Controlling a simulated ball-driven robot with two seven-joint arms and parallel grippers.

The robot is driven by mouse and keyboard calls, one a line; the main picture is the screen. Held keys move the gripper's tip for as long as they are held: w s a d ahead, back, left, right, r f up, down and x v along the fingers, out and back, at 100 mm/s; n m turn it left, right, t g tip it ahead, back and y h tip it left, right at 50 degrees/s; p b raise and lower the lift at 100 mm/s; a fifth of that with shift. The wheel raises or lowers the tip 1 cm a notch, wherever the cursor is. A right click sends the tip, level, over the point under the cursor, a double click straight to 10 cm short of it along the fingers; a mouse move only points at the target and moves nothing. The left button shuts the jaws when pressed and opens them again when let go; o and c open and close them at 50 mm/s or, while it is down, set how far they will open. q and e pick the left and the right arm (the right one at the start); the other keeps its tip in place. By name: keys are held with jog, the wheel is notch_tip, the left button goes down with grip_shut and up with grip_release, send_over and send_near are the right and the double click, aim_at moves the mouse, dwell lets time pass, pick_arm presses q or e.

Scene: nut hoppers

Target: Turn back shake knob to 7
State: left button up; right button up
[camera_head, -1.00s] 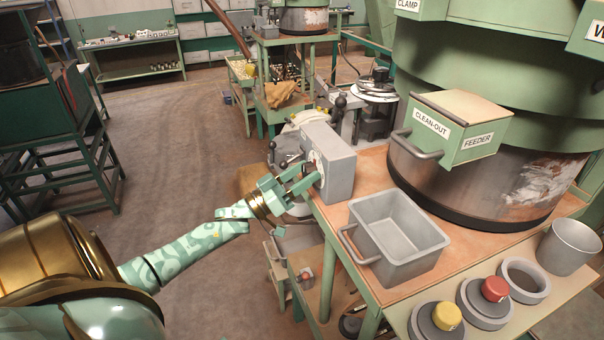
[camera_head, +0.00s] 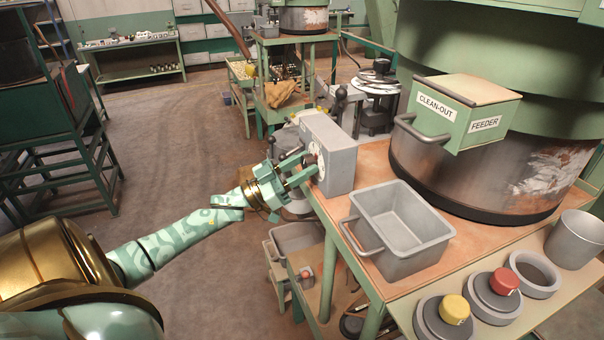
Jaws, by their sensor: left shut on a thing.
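A grey control box (camera_head: 338,157) stands at the left edge of the orange-topped bench. A white dial (camera_head: 319,162) with a dark knob (camera_head: 309,161) is on its left face. My left gripper (camera_head: 305,166) reaches in from the left, its green fingers at the dial, shut on the knob. The fingers hide part of the knob, and the numbers on the dial are too small to read. My right gripper is not in view.
A grey bin (camera_head: 398,232) with a handle sits on the bench right of the box. Behind it stands a big green hopper (camera_head: 470,165) with a feeder box (camera_head: 462,118).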

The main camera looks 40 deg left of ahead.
pick_arm(q)
jog(key=m+h+b, duration=0.1)
jog(key=m, duration=0.1)
jog(key=m+g+h+b, duration=0.1)
jog(key=m, duration=0.2)
jog(key=shift+a+f+g, duration=0.1)
jog(key=shift+g, duration=0.2)
jog(key=shift+m+g+h+b, duration=0.4)
jog(key=shift+m+g+b, duration=0.15)
jog(key=shift+m, duration=0.55)
jog(key=shift+m+g+h+b, duration=0.45)
jog(key=shift+m+b, duration=0.2)
jog(key=shift+m, duration=0.45)
jog(key=o, duration=1)
jog(key=b+v, duration=0.2)
jog(key=v, duration=1.4)
jog(key=shift+a+b, duration=0.2)
jog(key=shift+b, duration=0.2)
jog(key=shift+s, duration=0.1)
